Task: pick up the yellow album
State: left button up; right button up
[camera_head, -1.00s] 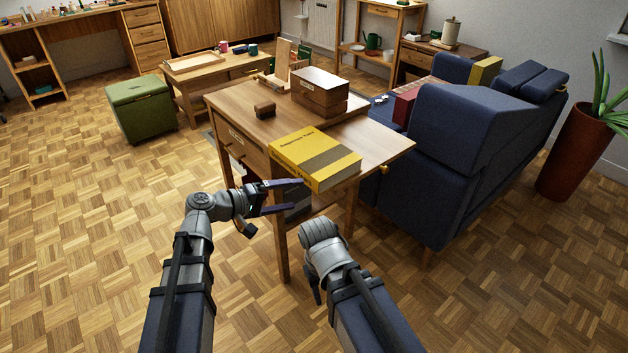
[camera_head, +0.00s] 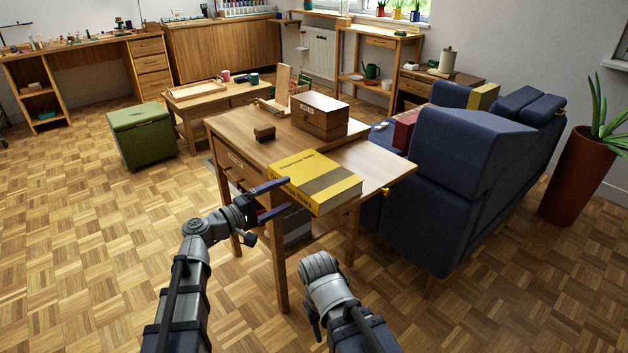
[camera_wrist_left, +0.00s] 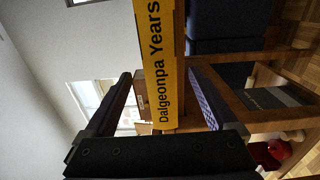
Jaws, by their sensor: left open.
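The yellow album (camera_head: 316,181) is a thick yellow book with a grey-brown band. It lies flat on the near right part of the wooden desk (camera_head: 377,166), its spine reaching the front edge. My left gripper (camera_head: 277,200) is open just in front of the spine, at its left end, with nothing between its fingers. In the left wrist view the album's spine (camera_wrist_left: 160,65), lettered "Dalgeonpa Years", stands between the two open fingers (camera_wrist_left: 165,95) and beyond them. My right arm shows low in the head view, but its fingers cannot be made out.
A wooden box (camera_head: 320,115) and a small dark-topped block (camera_head: 265,133) stand on the desk behind the album. A blue sofa (camera_head: 440,190) is close on the right. A green storage stool (camera_head: 142,135) stands at the left. The floor at the left is clear.

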aim_at(291, 191)
pick_arm(q)
jog(key=x, duration=0.5)
jog(key=shift+w+a, duration=0.1)
grip_shut()
dwell(0.6)
